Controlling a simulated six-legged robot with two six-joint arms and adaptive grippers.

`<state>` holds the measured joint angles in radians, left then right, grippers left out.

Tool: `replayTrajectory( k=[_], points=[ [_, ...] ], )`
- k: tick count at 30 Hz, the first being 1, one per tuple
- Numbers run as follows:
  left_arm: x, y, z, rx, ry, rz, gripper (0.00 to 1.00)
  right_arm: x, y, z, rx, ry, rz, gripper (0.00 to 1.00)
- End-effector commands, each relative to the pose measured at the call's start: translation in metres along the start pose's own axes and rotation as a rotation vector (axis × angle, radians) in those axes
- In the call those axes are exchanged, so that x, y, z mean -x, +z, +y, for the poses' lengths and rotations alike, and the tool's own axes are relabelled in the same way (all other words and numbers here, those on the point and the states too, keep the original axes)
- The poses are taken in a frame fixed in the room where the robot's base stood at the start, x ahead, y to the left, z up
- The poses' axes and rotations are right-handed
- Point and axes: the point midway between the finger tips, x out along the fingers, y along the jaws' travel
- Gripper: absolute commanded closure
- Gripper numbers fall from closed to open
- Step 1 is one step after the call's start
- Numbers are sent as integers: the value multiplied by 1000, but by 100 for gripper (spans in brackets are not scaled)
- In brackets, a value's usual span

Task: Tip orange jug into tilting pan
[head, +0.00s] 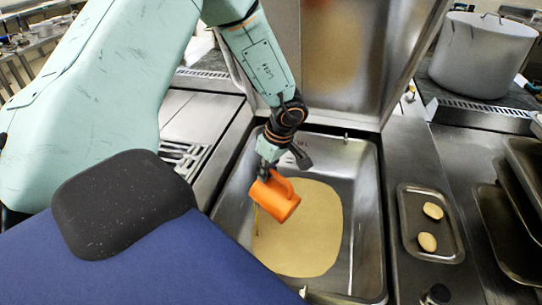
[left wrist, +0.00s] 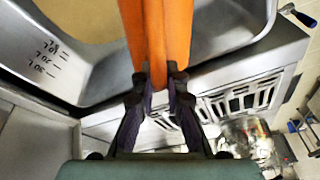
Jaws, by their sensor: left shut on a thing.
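The orange jug (head: 274,198) hangs tilted over the left part of the tilting pan (head: 366,215), its mouth end down to the left. A thin brownish line drops from that end toward the beige contents (head: 312,235) spread over the pan floor. My left gripper (head: 267,172) is shut on the jug at its handle side. In the left wrist view the fingers (left wrist: 157,76) close on the orange jug (left wrist: 155,35), and the pan wall (left wrist: 92,72) shows litre marks. The inside of the jug is hidden. My right gripper is not in view.
The pan's lid (head: 350,65) stands raised behind. A tray (head: 455,215) with two pale round pieces lies to the right, with more trays (head: 500,220) beyond. A large stockpot (head: 483,55) stands at the back right. A slotted grate (left wrist: 242,100) lies beside the pan.

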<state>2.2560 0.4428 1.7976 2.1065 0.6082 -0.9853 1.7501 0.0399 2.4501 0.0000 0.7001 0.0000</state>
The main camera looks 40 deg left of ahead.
Motion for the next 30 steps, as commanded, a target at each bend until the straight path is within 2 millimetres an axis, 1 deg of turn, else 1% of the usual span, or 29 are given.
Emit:
replayTrajectory(
  k=[1,5,11,17,30],
  points=[
    [1,-4,0,5,0,-23,100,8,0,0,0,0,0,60],
    [-5,-10,-1,6,6,-73,100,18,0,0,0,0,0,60],
    [-18,-20,-1,9,13,-182,100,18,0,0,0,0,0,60],
    [-26,-33,-2,10,24,-298,100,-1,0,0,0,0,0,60],
    [-31,-50,-2,5,29,-432,100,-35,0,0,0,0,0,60]
  ],
)
